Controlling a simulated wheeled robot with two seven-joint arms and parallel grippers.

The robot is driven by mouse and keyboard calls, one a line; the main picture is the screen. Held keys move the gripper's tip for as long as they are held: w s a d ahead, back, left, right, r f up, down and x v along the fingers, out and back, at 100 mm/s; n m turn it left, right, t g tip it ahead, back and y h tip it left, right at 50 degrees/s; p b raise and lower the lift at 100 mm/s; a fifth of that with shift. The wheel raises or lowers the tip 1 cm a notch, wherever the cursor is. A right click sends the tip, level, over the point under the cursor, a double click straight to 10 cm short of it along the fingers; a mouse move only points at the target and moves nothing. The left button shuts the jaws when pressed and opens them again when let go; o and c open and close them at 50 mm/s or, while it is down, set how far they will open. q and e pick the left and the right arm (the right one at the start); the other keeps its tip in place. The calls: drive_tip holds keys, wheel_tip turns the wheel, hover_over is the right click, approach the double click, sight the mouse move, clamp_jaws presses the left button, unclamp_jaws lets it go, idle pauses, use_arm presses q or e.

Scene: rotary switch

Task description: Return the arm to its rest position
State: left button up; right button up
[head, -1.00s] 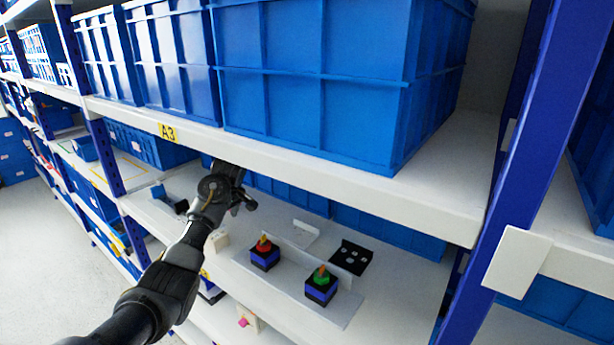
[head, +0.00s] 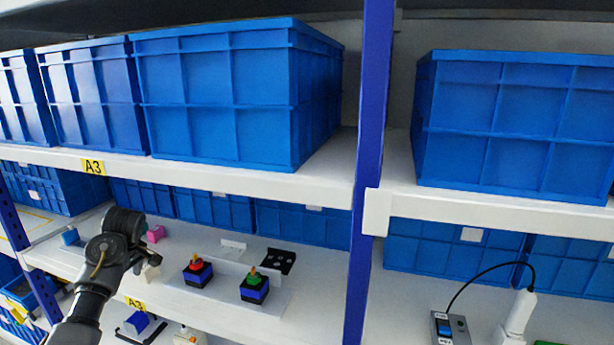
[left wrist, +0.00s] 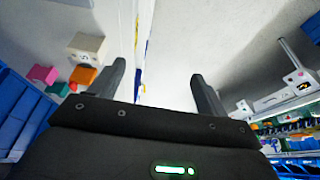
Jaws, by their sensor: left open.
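My left arm comes in from the lower left in the head view. Its gripper (head: 148,257) is at the shelf, left of the switches. In the left wrist view the gripper (left wrist: 165,75) has its two dark fingers spread, with nothing between them. A rotary switch with a red top and orange knob (head: 197,271) stands on a white plate (head: 220,291) on the shelf. A second switch with a green top and orange knob (head: 254,286) stands to its right. Both are apart from the gripper. My right gripper is not in view.
Large blue crates (head: 220,95) fill the shelf above. A blue upright post (head: 364,180) divides the bays. A black plate with holes (head: 279,261) lies behind the switches. A pink block (head: 155,233) is near the gripper. A box with a cable (head: 450,328) stands at the right.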

use_arm(q)
drive_tip(key=s+d+f+m+t+h, duration=0.1)
drive_tip(key=s+d+f+m, duration=0.45)
drive_tip(key=s+f, duration=0.35)
drive_tip(key=s+d+f+m, duration=0.4)
drive_tip(key=s+d+f, duration=0.3)
drive_tip(key=f, duration=0.4)
drive_tip(key=s+d+m+t+h, duration=0.15)
drive_tip(key=s+d+m, duration=0.3)
drive_tip(key=s, duration=0.85)
drive_tip(key=s+d+m+h, duration=0.25)
drive_tip(key=s+d, duration=0.35)
drive_tip(key=s, duration=0.8)
wheel_tip(320, 180, down, 30)
drive_tip(key=g+b, duration=0.1)
drive_tip(key=b, duration=0.4)
drive_tip(key=s+a+f+g+b, duration=0.1)
drive_tip(key=s+f+b, duration=0.1)
drive_tip(key=s+f, duration=0.6)
drive_tip(key=s+a+f+y+b, duration=0.1)
drive_tip(key=s+f+b, duration=0.1)
drive_tip(key=s+f, duration=0.7)
wheel_tip(320, 180, down, 5)
drive_tip(key=shift+s+a+g, duration=0.2)
drive_tip(key=shift+g, duration=0.15)
